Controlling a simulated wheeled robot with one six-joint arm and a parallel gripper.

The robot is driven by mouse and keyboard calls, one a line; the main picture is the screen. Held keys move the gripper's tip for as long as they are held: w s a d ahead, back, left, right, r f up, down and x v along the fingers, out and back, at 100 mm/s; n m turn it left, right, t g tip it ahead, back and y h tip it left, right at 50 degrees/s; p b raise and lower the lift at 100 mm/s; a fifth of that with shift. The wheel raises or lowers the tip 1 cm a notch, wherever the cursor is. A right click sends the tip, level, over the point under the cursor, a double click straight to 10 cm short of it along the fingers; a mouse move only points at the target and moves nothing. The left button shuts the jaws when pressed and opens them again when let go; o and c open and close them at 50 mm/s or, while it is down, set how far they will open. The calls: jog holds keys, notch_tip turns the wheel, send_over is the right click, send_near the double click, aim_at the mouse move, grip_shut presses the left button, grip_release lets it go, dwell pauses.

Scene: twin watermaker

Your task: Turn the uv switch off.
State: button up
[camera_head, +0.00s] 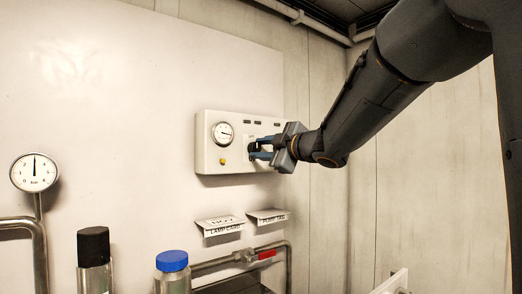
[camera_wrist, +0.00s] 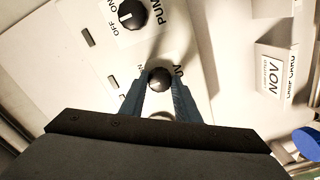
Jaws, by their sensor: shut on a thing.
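The white control box (camera_head: 208,155) is on the wall panel in the head view. In the wrist view, the UV switch (camera_wrist: 160,77) is a round black knob beside the printed letters UV. My gripper (camera_head: 256,148) reaches the front of the box from the right. In the wrist view my gripper (camera_wrist: 160,84) has its two blue fingers on either side of the UV knob, shut on it. The fingers and wrist hide part of the knob's label, and I cannot read which way the knob points.
A second black knob (camera_wrist: 132,14), marked PUMP with OFF and ON, is close by. A gauge (camera_head: 223,133) and a yellow indicator (camera_head: 223,161) are on the box's left. Card holders (camera_head: 220,226) and a red-handled valve (camera_head: 266,254) are below. A blue-capped cylinder (camera_head: 172,262) stands lower left.

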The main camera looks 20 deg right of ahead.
jog(key=o, duration=1)
jog(key=shift+o, duration=0.2)
jog(key=v, duration=0.8)
